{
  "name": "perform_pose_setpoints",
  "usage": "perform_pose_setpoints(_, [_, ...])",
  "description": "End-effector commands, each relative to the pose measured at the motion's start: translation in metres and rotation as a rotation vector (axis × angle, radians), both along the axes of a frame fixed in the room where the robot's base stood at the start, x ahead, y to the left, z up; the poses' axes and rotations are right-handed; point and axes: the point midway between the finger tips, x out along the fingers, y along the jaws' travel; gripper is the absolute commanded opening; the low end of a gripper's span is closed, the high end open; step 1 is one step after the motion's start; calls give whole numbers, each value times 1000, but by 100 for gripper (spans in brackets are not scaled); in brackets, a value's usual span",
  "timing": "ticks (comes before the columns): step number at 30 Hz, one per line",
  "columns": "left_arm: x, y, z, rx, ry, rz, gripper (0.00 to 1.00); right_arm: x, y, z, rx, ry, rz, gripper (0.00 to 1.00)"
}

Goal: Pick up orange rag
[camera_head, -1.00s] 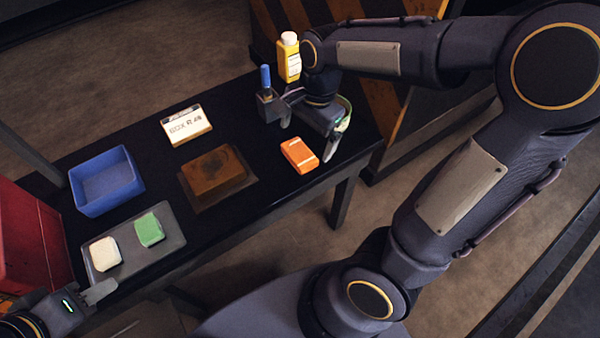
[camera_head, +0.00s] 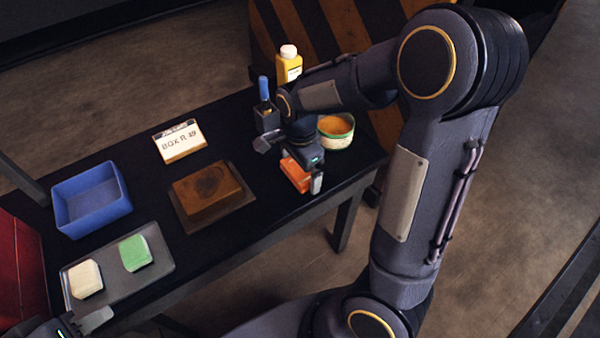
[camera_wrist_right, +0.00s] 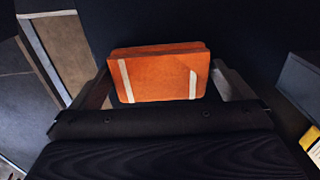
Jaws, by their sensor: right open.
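The orange rag (camera_head: 294,174) is a folded orange block with pale stripes, lying on the right part of the black table. My right gripper (camera_head: 295,170) is over it and hides part of it. In the right wrist view the rag (camera_wrist_right: 160,75) lies between the two spread fingers of the right gripper (camera_wrist_right: 162,85), with a finger on each side. The jaws are open; contact with the rag cannot be told. My left gripper (camera_head: 92,322) is at the lower left, near the grey tray, partly cut off by the frame edge.
A round tin (camera_head: 336,140), a yellow bottle (camera_head: 288,68) and a blue-handled tool in a dark holder (camera_head: 268,118) stand close behind the right gripper. A brown block (camera_head: 207,190), label card (camera_head: 180,142), blue bin (camera_head: 92,222) and grey tray (camera_head: 115,288) lie further left.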

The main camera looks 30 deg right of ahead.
Motion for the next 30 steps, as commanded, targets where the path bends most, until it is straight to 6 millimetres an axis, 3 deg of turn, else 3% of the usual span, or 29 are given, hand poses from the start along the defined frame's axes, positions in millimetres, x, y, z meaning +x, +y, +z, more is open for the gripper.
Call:
perform_pose_setpoints(3, [0, 0, 0, 0, 0, 0, 36, 0, 0, 1, 0, 0, 1, 100])
perform_pose_setpoints(12, [0, 0, 0, 0, 0, 0, 36, 0, 0, 1, 0, 0, 1, 63])
perform_pose_setpoints(23, [0, 0, 4, 0, 0, 0, 36, 0, 0, 9, 0, -1, 1, 63])
perform_pose_setpoints(29, [0, 0, 14, 0, 0, 0, 36, 0, 1, 39, 1, -4, 2, 63])
perform_pose_setpoints(30, [0, 0, 17, 0, 0, 0, 36, -7, 4, 46, 2, -4, 5, 63])
